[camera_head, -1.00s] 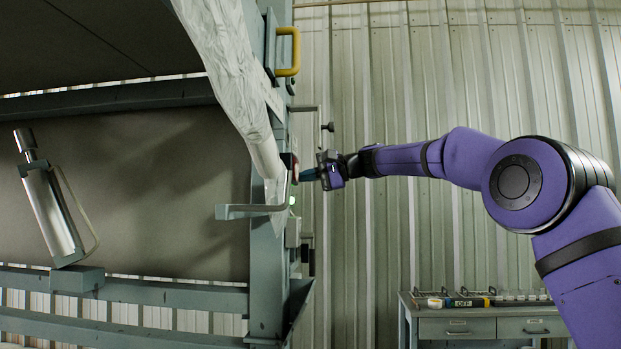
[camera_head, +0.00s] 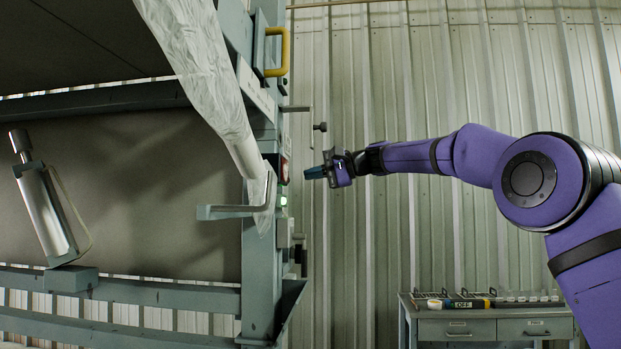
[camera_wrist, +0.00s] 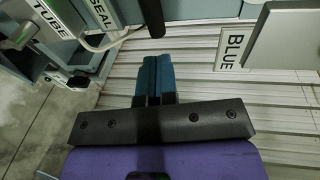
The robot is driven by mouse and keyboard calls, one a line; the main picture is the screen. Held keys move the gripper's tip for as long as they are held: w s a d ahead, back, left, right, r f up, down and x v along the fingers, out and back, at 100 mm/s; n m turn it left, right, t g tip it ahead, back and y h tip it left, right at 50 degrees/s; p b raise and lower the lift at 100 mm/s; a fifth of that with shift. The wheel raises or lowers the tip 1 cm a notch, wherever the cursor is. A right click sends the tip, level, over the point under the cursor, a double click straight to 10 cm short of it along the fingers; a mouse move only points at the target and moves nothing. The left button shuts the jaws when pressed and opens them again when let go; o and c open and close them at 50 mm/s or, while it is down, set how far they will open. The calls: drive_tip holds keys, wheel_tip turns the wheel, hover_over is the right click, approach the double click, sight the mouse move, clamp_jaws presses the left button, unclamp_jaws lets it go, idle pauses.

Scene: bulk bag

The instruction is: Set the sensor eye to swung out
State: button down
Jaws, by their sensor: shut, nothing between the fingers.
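No part in view is labelled as the sensor eye, so I cannot say for sure which it is. A small dark knob-like part (camera_head: 320,127) sits at the end of a thin rod from the frame post, above my gripper. A dark bar (camera_wrist: 152,14) at the top of the wrist view may be the same part. My gripper (camera_head: 313,173) is shut and empty, pointing left at the post with a clear gap. Its blue fingers lie together in the wrist view (camera_wrist: 152,75).
The grey-green frame post (camera_head: 262,270) carries a red part (camera_head: 285,170), a green light (camera_head: 283,200) and a yellow handle (camera_head: 277,52). A clear plastic tube (camera_head: 215,80) hangs by it. The wrist view shows SEAL (camera_wrist: 101,13) and BLUE (camera_wrist: 232,48) labels. A workbench (camera_head: 485,328) stands lower right.

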drive_tip(key=w+v, duration=0.1)
drive_tip(key=v, duration=0.9)
drive_tip(key=s+d+f+h, duration=0.1)
drive_tip(key=s+f+h, duration=0.35)
drive_tip(key=s, duration=0.45)
drive_tip(key=s+d+f+h, duration=0.1)
drive_tip(key=s+f+h, duration=0.3)
drive_tip(key=s, duration=0.5)
drive_tip(key=s+d+f+n+h, duration=0.1)
drive_tip(key=s+d+f+h, duration=0.1)
drive_tip(key=s+d+f, duration=0.2)
drive_tip(key=s+d+f+n+h, duration=0.1)
drive_tip(key=s+d+f, duration=0.4)
drive_tip(key=s+f, duration=0.6)
drive_tip(key=s+d+f+n+h, duration=0.1)
drive_tip(key=s+d+f+h, duration=0.2)
drive_tip(key=s, duration=1)
wheel_tip(320, 180, down, 5)
drive_tip(key=shift+s+d+f+t+h, duration=0.1)
drive_tip(key=shift+s+d+t+h, duration=0.25)
drive_tip(key=shift+d, duration=0.65)
drive_tip(key=shift+a, duration=0.15)
